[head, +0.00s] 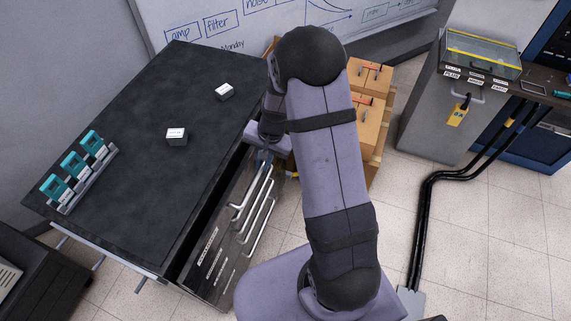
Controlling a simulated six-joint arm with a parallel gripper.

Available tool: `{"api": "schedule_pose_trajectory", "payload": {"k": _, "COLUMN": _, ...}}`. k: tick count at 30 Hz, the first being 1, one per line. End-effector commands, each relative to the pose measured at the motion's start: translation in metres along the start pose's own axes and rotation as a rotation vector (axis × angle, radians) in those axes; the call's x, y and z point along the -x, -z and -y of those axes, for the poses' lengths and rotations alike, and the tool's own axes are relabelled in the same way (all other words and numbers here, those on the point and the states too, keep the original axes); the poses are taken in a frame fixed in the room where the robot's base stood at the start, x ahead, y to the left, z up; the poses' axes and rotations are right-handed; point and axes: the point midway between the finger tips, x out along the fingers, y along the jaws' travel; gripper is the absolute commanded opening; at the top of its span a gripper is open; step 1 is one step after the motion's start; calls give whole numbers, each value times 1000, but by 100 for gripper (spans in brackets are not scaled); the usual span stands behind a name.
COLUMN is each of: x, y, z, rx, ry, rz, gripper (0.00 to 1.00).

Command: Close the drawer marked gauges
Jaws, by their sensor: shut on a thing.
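A bank of drawers (222,262) with long silver bar handles (262,217) sits under the right edge of the dark table. Its fronts carry small white labels that are too small to read, so I cannot tell which drawer is marked gauges. The top front seems to stand out from the table edge, but how far it is open is unclear. My gripper (266,160) is at the far upper end of the drawer fronts, pointing down, and is shut on what looks like a drawer handle. My arm hides part of this spot.
The dark table (130,110) holds two small white boxes, one nearer (176,137) and one farther (224,92), and a rack of teal devices (77,172). Cardboard boxes (366,100) stand behind my arm. A grey cabinet (436,105) and black cables (425,215) are at right.

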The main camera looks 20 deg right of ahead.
Motion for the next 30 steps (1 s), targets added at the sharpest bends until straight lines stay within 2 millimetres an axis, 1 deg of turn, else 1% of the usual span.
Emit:
{"api": "schedule_pose_trajectory", "payload": {"k": 1, "x": 0, "y": 0, "z": 11, "rx": 4, "ry": 2, "rz": -1, "gripper": 0}}
{"api": "schedule_pose_trajectory", "payload": {"k": 3, "x": -2, "y": 0, "z": 20, "rx": 4, "ry": 2, "rz": -1, "gripper": 0}}
{"api": "schedule_pose_trajectory", "payload": {"k": 8, "x": -5, "y": 1, "z": 35, "rx": 1, "ry": 2, "rz": -3, "gripper": 0}}
{"api": "schedule_pose_trajectory", "payload": {"k": 13, "x": -7, "y": 2, "z": 40, "rx": 0, "ry": 3, "rz": -4, "gripper": 0}}
{"api": "schedule_pose_trajectory", "payload": {"k": 22, "x": -6, "y": 2, "z": 43, "rx": -1, "ry": 7, "rz": -6, "gripper": 0}}
{"api": "schedule_pose_trajectory", "payload": {"k": 23, "x": -6, "y": 2, "z": 43, "rx": -1, "ry": 7, "rz": -7, "gripper": 13}}
{"api": "schedule_pose_trajectory", "payload": {"k": 24, "x": -6, "y": 2, "z": 43, "rx": -1, "ry": 7, "rz": -7, "gripper": 23}}
{"api": "schedule_pose_trajectory", "payload": {"k": 25, "x": -6, "y": 2, "z": 43, "rx": 0, "ry": 7, "rz": -6, "gripper": 29}}
{"api": "schedule_pose_trajectory", "payload": {"k": 30, "x": -7, "y": 1, "z": 41, "rx": 0, "ry": 4, "rz": -3, "gripper": 29}}
